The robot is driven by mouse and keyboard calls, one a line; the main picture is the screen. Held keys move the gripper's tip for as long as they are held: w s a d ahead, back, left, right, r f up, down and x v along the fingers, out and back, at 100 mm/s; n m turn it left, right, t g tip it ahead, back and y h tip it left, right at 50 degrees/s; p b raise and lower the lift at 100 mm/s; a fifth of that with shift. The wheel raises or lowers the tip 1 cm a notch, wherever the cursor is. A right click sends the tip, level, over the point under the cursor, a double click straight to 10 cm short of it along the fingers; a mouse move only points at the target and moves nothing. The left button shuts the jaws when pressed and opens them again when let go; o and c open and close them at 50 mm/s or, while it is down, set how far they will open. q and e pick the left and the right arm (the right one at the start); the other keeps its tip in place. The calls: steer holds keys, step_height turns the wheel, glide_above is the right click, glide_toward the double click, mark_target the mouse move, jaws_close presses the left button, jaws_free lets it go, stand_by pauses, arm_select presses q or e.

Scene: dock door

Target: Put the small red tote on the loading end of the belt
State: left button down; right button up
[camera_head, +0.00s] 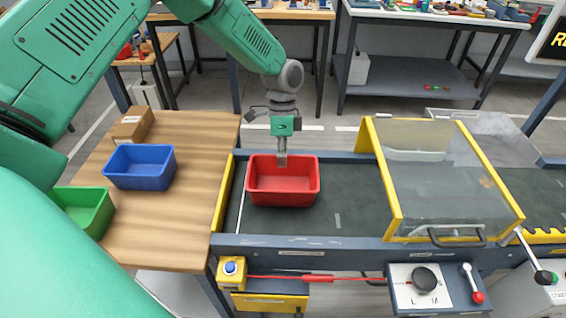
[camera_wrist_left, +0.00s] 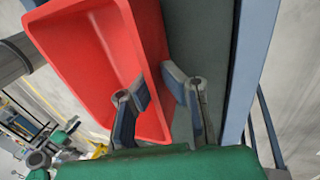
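The small red tote (camera_head: 283,196) is upright and empty at the left end of the dark belt (camera_head: 345,205), and looks to rest on it. My left gripper (camera_head: 282,160) points down at the tote's far wall. In the left wrist view, the gripper (camera_wrist_left: 157,85) has its fingers apart, one inside the red tote (camera_wrist_left: 95,50) and one outside, with the wall between them. A gap shows at the fingers, so it looks open. My right gripper is in neither view.
A wooden table (camera_head: 190,215) on the left holds a blue tote (camera_head: 140,167), a green tote (camera_head: 85,210) and a cardboard box (camera_head: 132,124). A yellow-framed clear hood (camera_head: 440,180) covers the belt to the right. A control panel (camera_head: 437,288) is at the front.

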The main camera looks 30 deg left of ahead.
arm_select(q)
steer(key=shift+f, duration=0.65)
steer(key=shift+w+d+f, duration=0.1)
steer(key=shift+d, duration=0.25)
steer(key=c, duration=1.7)
jaws_free()
steer(key=shift+d, duration=0.25)
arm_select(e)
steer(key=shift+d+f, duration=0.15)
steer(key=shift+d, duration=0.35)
arm_select(q)
steer(key=shift+a, duration=0.15)
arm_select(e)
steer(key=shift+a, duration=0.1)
